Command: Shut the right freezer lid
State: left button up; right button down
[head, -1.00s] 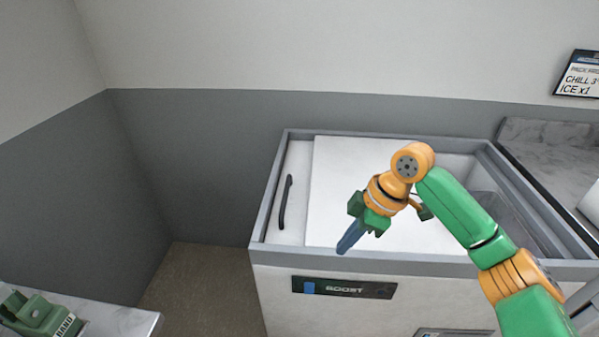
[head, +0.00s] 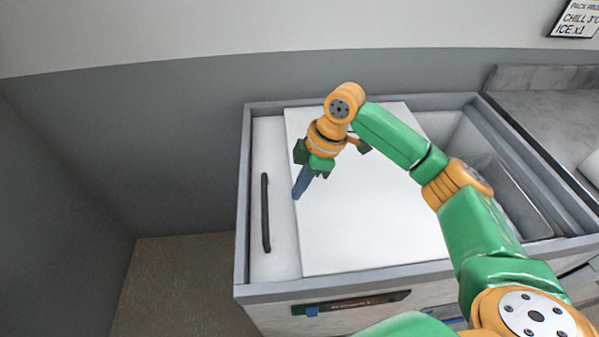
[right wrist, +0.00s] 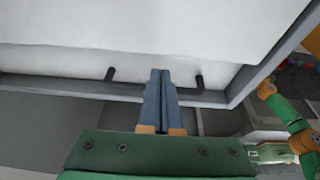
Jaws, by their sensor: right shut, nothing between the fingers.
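The chest freezer (head: 243,215) fills the middle of the head view. A white lid panel (head: 370,220) covers its middle, and its right end is uncovered. A narrower white strip (head: 280,245) with a black bar handle (head: 266,212) shows left of this panel. My right gripper (head: 298,194) is shut and empty, its blue fingers pointing down near the panel's left edge. In the right wrist view, the closed fingertips (right wrist: 160,74) appear in front of the handle (right wrist: 199,82), hiding its middle. Contact with the panel's edge cannot be told. My left gripper is not in view.
A clear-walled bin or basket (head: 515,195) shows inside the open right end. A marble-look counter (head: 545,110) adjoins the freezer on the right. A grey wall (head: 150,140) stands behind, and bare floor (head: 175,280) lies to the left.

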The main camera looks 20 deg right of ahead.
jog(key=x, duration=0.4)
jog(key=shift+w+f, duration=0.3)
jog(key=shift+w, duration=0.15)
jog(key=shift+a+f, duration=0.15)
jog(key=shift+f, duration=0.15)
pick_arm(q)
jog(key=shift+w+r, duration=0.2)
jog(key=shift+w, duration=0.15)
pick_arm(e)
jog(key=shift+s, duration=0.1)
